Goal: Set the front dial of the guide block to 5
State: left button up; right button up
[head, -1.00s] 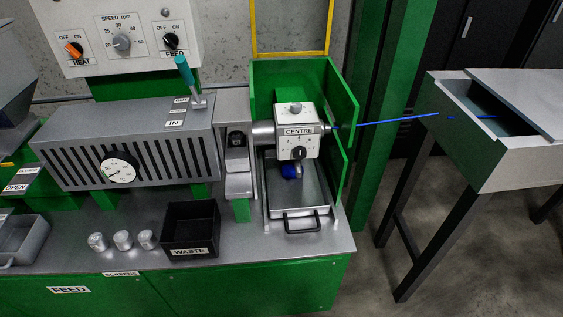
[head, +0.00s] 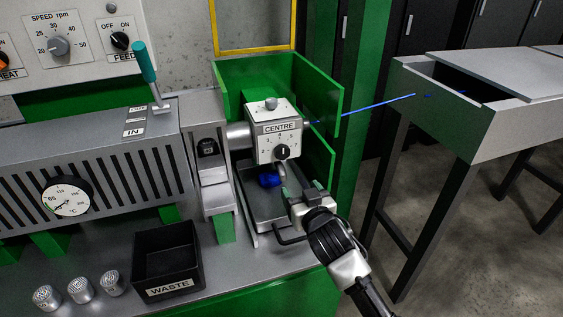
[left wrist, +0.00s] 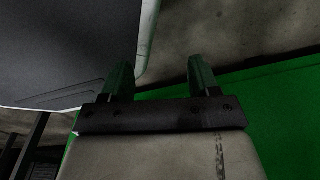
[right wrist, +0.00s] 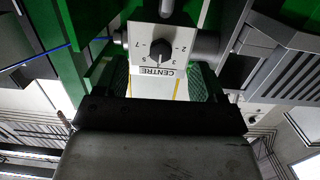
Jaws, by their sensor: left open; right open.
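The guide block (head: 262,142) is a pale box labelled CENTRE, with a knob on top. Its front dial (head: 283,152) is a black knob inside an arc of numbers; its exact setting is too small to read surely. The dial also shows upside down in the right wrist view (right wrist: 161,50). My right gripper (head: 300,192) is open and empty, below and in front of the dial, apart from it. In the right wrist view its fingers (right wrist: 165,82) spread either side of the block's label. My left gripper (left wrist: 160,75) is open and empty, seen only in the left wrist view.
A green guard (head: 325,95) stands behind and right of the block. A blue cable (head: 375,106) runs right to a grey trough (head: 500,130). A metal tray (head: 258,205) with blue material lies below. A black waste bin (head: 167,268) stands front left.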

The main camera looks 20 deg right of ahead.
aim_at(283, 155)
pick_arm(q)
jog(key=w, duration=0.1)
jog(key=w+b, duration=0.1)
jog(key=shift+w+d+r, duration=0.2)
jog(key=shift+w+r, duration=0.1)
jog(key=shift+r, duration=0.05)
pick_arm(e)
jog(key=shift+t, duration=0.6)
jog(key=w+r, duration=0.1)
jog(key=w, duration=0.3)
jog(key=w+r, duration=0.1)
jog(key=w, duration=0.2)
jog(key=w+a+r, duration=0.1)
jog(key=w, duration=0.3)
jog(key=shift+w, duration=0.35)
jog(key=c, duration=0.9)
pick_arm(q)
jog(key=shift+r, duration=0.1)
